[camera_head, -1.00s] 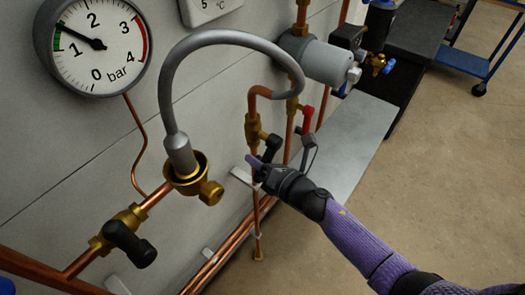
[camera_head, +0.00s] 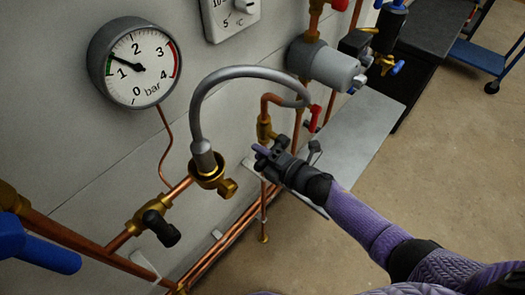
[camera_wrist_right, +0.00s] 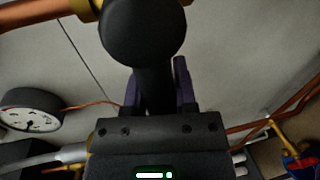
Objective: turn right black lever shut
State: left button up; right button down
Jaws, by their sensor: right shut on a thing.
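The right black lever (camera_head: 281,142) sits on a brass valve (camera_head: 265,129) below the right end of the grey hose loop. My right gripper (camera_head: 262,156) is shut on this lever, with purple fingertips on either side of it. In the right wrist view the lever's round black end (camera_wrist_right: 144,31) stands large in front, and its stem runs down between the purple fingers (camera_wrist_right: 158,88). My gripper hides part of the lever in the head view. My left gripper is not in view.
A left black lever (camera_head: 162,228) sits on another brass valve. The grey hose (camera_head: 196,105) arches close over the gripper. A red lever (camera_head: 314,118) and a grey cylinder (camera_head: 325,62) are just right. A pressure gauge (camera_head: 134,62) hangs on the wall. Blue handles (camera_head: 45,255) are at lower left.

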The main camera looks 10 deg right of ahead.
jog(key=shift+r+m, duration=0.25)
jog(key=shift+m, duration=0.15)
jog(key=shift+c, duration=2)
grip_release()
jog(key=shift+s+d+r+p, duration=0.1)
jog(key=shift+s+d+p, duration=0.2)
jog(key=shift+p, duration=0.1)
jog(key=p+v, duration=0.1)
jog(key=v, duration=0.8)
jog(key=shift+p, duration=0.35)
